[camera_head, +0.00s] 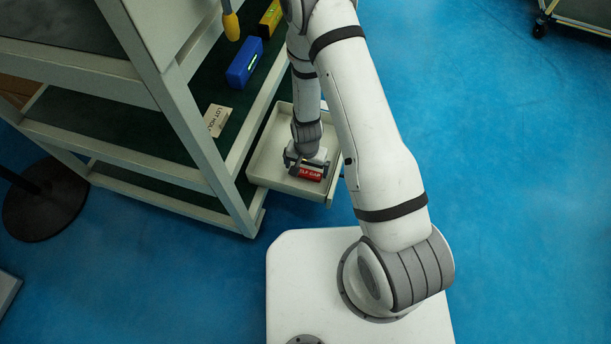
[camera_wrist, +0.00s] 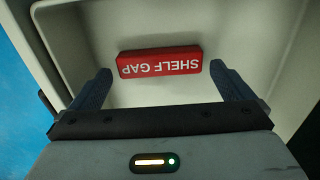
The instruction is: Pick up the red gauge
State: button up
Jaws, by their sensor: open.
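The red gauge (camera_wrist: 160,62) is a red block lettered "SHELF GAP". It lies flat on the floor of a light grey open drawer (camera_wrist: 88,28). In the head view the gauge (camera_head: 311,174) shows partly, near the drawer's front corner, with my gripper over it. My gripper (camera_wrist: 158,82) is open, with one dark finger on each side of the gauge and a gap to each end. The fingertips appear apart from the gauge. In the head view my gripper (camera_head: 303,165) reaches down into the drawer (camera_head: 262,170), and it hides part of the gauge.
A grey rack (camera_head: 165,95) stands left of the drawer. On its shelves are a blue block (camera_head: 244,62), a yellow level (camera_head: 271,18) and a "LOT HOLD" card (camera_head: 216,120). The drawer walls stand close around my gripper. Blue floor is clear to the right.

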notch_tip(320, 180, down, 2)
jog(key=shift+f+b, duration=0.15)
jog(key=shift+b, duration=0.55)
jog(key=shift+c, duration=0.6)
jog(key=c, duration=0.6)
jog(key=shift+r, duration=0.25)
